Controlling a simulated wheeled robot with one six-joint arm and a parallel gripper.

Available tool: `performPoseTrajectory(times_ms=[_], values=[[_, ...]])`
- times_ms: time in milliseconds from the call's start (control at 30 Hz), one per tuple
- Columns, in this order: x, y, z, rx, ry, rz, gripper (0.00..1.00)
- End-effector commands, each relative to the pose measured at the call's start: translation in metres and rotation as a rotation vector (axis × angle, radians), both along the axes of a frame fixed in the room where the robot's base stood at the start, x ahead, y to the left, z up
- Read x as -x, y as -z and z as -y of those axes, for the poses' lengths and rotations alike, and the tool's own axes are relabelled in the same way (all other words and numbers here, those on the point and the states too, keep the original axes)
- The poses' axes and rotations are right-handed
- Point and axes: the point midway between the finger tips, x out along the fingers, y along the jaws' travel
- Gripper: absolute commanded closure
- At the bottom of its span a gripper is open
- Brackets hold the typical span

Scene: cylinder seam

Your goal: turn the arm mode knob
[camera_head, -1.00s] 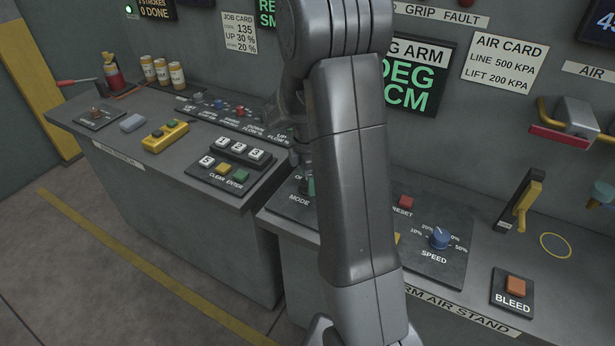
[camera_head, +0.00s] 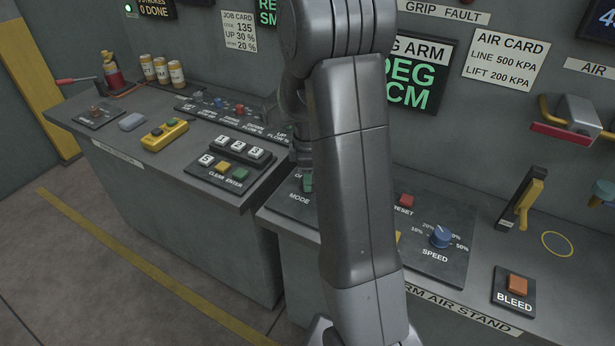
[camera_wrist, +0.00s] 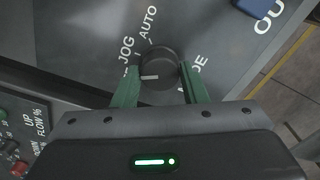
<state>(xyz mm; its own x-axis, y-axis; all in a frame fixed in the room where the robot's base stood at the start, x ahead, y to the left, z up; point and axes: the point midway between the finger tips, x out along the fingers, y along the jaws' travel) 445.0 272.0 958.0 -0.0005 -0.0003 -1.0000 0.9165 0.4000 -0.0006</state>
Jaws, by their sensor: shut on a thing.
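The arm mode knob (camera_wrist: 158,66) is a round black knob with a white pointer line, seen in the wrist view. The line points left, toward a label below JOG that a finger partly covers. AUTO is printed above JOG. My gripper (camera_wrist: 160,78) has its two green fingers on either side of the knob and is shut on it. In the head view my gripper (camera_head: 307,182) shows only as a bit of green by the MODE label. My arm hides the knob there.
On the same stand are a red reset button (camera_head: 406,202), a blue speed knob (camera_head: 440,237) and an orange bleed button (camera_head: 516,285). A keypad (camera_head: 238,160) is on the bench to the left. A yellow-handled lever (camera_head: 527,200) stands at the right.

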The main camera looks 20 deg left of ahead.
Motion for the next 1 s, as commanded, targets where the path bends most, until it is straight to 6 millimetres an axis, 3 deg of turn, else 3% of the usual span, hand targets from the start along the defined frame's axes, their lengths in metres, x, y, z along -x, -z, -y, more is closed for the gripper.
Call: performPoseTrajectory(times_ms=[500, 1000], values=[[-0.0007, -0.0005, -0.0004, -0.002, 0.381, 0.002, 0.84], [-0.0008, -0.0011, -0.0006, -0.002, 0.490, 0.003, 0.84]])
